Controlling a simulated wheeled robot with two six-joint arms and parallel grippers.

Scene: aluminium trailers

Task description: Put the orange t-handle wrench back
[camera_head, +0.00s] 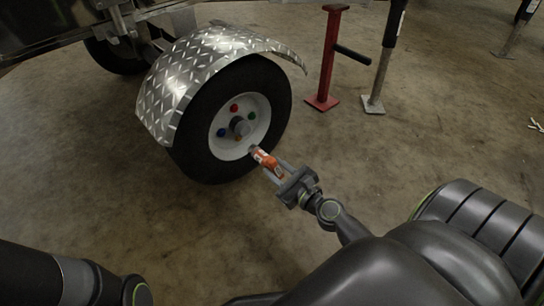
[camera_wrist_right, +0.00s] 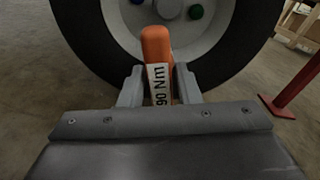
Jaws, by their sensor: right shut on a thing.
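The orange t-handle wrench (camera_head: 266,160) is in my right gripper (camera_head: 276,170), close in front of the trailer wheel. In the right wrist view the wrench (camera_wrist_right: 156,45) stands between the two fingers (camera_wrist_right: 158,85), with a white label reading "90 Nm". The right gripper is shut on it. The wheel (camera_head: 277,100) has a white rim with red, blue and green coloured nuts. The wrench's tip reaches the lower part of the rim in the head view; I cannot tell whether it touches. My left arm shows at the lower left, but its gripper is not in view.
A diamond-plate fender (camera_head: 190,70) arches over the wheel. A red stand (camera_head: 328,60) and a post with a grey foot (camera_head: 373,104) stand to the right. The wrist view shows a wooden item (camera_wrist_right: 300,22) at the upper right.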

